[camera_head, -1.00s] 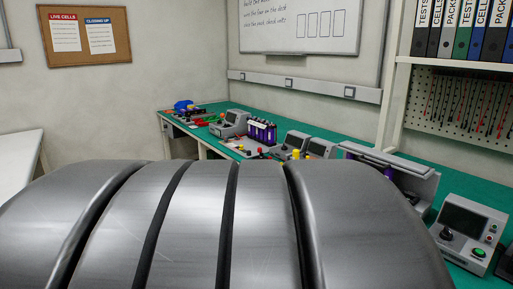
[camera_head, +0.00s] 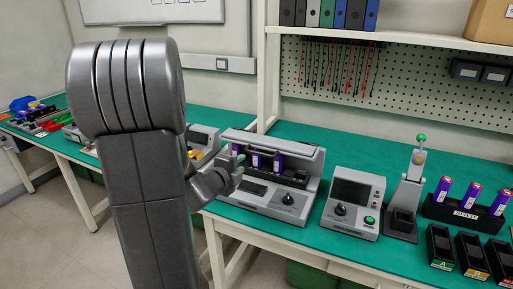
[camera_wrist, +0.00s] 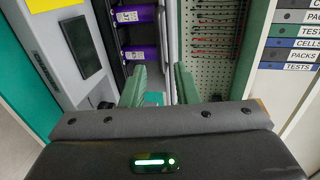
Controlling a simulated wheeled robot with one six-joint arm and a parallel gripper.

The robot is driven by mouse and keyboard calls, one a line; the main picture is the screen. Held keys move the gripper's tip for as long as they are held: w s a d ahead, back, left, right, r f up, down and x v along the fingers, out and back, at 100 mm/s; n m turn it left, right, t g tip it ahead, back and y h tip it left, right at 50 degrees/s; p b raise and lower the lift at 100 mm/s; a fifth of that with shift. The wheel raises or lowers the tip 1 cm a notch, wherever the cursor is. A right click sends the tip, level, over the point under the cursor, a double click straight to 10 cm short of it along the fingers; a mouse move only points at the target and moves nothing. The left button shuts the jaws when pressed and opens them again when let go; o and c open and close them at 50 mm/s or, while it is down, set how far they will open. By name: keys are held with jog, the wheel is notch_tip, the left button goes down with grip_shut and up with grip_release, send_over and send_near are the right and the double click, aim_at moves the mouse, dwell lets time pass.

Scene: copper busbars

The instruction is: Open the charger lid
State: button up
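The charger (camera_head: 262,197) is a grey unit with a screen and a dark knob on the bench. Its grey lid (camera_head: 290,146) is up at the back, and purple cells show in the bay below it. In the wrist view the purple cells (camera_wrist: 138,53) lie in the dark bay, left of the lid's long pale edge (camera_wrist: 171,35). My gripper (camera_wrist: 160,78) has green fingers spread apart, with a gap between them, near that edge. In the head view my gripper (camera_head: 236,158) is at the charger's left end, partly hidden by my arm. Contact with the lid cannot be told.
A tester with a screen (camera_head: 352,203) stands right of the charger, then a lever press (camera_head: 406,195). A rack of purple cells (camera_head: 462,211) and dark bins (camera_head: 440,247) are at the far right. A shelf (camera_head: 400,36) and pegboard (camera_head: 390,85) rise behind the bench.

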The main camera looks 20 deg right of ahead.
aim_at(256, 153)
jog(key=x, duration=1.3)
jog(key=shift+w+p, duration=0.15)
jog(key=shift+p, duration=0.2)
grip_shut()
